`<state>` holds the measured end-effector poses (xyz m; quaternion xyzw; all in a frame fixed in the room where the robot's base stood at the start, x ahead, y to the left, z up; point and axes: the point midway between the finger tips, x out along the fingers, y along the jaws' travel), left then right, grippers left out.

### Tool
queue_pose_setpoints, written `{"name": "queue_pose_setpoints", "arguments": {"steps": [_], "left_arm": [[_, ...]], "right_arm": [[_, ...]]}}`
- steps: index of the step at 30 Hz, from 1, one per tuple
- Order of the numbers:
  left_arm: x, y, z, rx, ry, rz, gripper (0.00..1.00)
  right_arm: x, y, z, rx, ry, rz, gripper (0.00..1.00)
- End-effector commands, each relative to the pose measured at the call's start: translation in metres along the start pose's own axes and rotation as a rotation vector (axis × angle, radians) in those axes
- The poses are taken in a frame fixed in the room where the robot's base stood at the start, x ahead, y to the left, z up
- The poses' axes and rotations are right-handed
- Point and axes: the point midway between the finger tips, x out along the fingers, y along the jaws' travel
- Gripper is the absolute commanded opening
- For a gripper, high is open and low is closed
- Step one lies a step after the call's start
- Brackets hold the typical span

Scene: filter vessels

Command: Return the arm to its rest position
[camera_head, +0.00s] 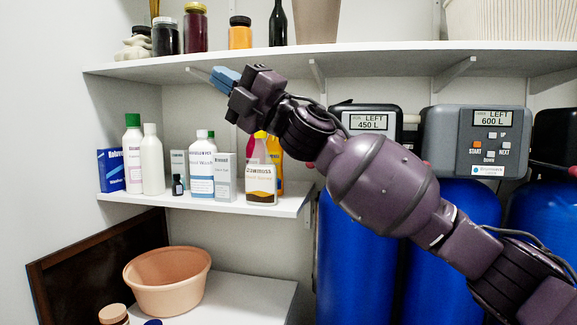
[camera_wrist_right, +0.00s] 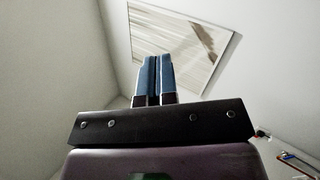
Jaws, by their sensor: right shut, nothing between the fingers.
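My right arm (camera_head: 380,182) reaches in from the lower right across the front of the filter vessels. Its gripper (camera_head: 222,78) is raised to the upper left, near the underside of the upper shelf. The blue fingers are together and hold nothing; they also show closed in the right wrist view (camera_wrist_right: 153,80). Two filter control heads stand behind the arm: one reads LEFT 450 L (camera_head: 368,121), the other LEFT 600 L (camera_head: 492,118). Blue vessels (camera_head: 345,265) are below them, partly hidden by my arm. My left gripper is not in view.
The upper shelf (camera_head: 380,60) carries jars and a dark bottle (camera_head: 278,24). The lower shelf (camera_head: 285,207) holds several bottles and boxes. A peach basin (camera_head: 167,282) stands on a white surface at lower left. A picture (camera_wrist_right: 180,42) hangs in the right wrist view.

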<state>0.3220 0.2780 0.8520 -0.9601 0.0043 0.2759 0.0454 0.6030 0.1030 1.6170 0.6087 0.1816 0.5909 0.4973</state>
Motion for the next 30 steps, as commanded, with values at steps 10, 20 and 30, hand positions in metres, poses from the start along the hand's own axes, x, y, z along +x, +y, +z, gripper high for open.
{"name": "queue_pose_setpoints", "arguments": {"steps": [10,20,30], "left_arm": [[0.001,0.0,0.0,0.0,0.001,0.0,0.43],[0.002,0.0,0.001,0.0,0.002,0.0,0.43],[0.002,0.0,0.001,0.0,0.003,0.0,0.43]], "right_arm": [[-0.115,-0.094,0.046,0.374,-0.33,0.034,0.0],[-0.243,-0.179,0.06,0.675,-0.634,0.045,0.0],[-0.389,-0.254,0.038,0.932,-0.935,0.069,0.0]]}}
